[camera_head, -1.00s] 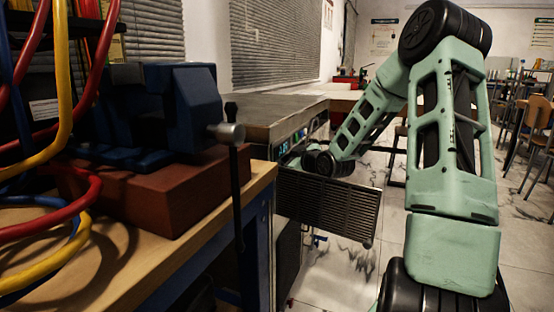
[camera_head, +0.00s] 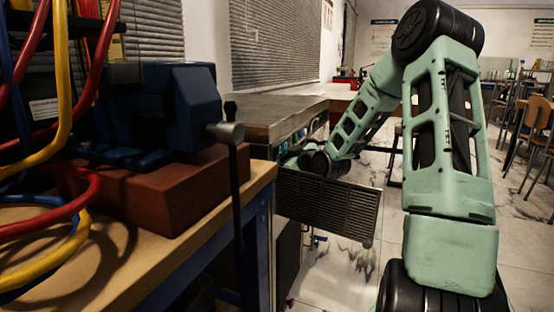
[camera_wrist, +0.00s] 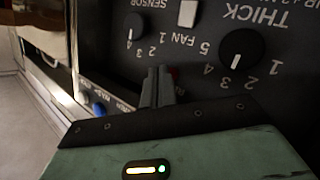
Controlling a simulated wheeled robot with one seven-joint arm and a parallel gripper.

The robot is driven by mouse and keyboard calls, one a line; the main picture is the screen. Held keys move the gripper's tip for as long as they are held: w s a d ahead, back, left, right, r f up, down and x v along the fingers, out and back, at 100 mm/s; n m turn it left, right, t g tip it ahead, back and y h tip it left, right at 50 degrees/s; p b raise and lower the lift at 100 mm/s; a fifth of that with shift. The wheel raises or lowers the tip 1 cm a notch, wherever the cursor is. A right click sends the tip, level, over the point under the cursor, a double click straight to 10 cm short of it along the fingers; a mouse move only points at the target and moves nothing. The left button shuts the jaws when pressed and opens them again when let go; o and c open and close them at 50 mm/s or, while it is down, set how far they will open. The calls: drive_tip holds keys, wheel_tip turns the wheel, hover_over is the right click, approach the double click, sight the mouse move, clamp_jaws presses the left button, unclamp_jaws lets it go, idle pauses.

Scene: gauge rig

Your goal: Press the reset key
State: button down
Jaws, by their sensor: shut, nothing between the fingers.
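In the wrist view the dark control panel (camera_wrist: 215,75) fills most of the picture, with its white lettering upside down. My gripper (camera_wrist: 160,71) is shut and empty, its fingertips close to the panel face. A white square key (camera_wrist: 187,13) sits farther up, and a blue round part (camera_wrist: 98,109) lies to the left. I cannot read a reset label, so which one is the reset key is unclear. Whether the fingertips touch anything is also unclear.
Two black knobs (camera_wrist: 241,52) (camera_wrist: 136,26) stand out from the panel near the fingers. In the head view a workbench with a blue vise (camera_head: 190,105) and coloured hoses (camera_head: 62,100) stands at left. A grey louvred panel (camera_head: 325,208) hangs below my forearm.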

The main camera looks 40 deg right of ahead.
drive_tip(key=shift+w+a+r, duration=0.2)
drive_tip(key=shift+w+a, duration=0.25)
drive_tip(key=shift+w, duration=0.1)
idle(0.7)
drive_tip(key=shift+s+d, duration=0.15)
drive_tip(key=shift+s, duration=0.1)
idle(0.3)
drive_tip(key=shift+s+d+f+p, duration=0.1)
drive_tip(key=shift+s+d+p, duration=0.25)
drive_tip(key=shift+s, duration=0.45)
drive_tip(key=shift+s+d+p, duration=0.3)
drive_tip(key=shift+s+d, duration=0.1)
drive_tip(key=shift+s, duration=0.45)
drive_tip(key=shift+s+d+f+p, duration=0.1)
drive_tip(key=shift+s+d+p, duration=0.25)
drive_tip(key=shift+s, duration=0.45)
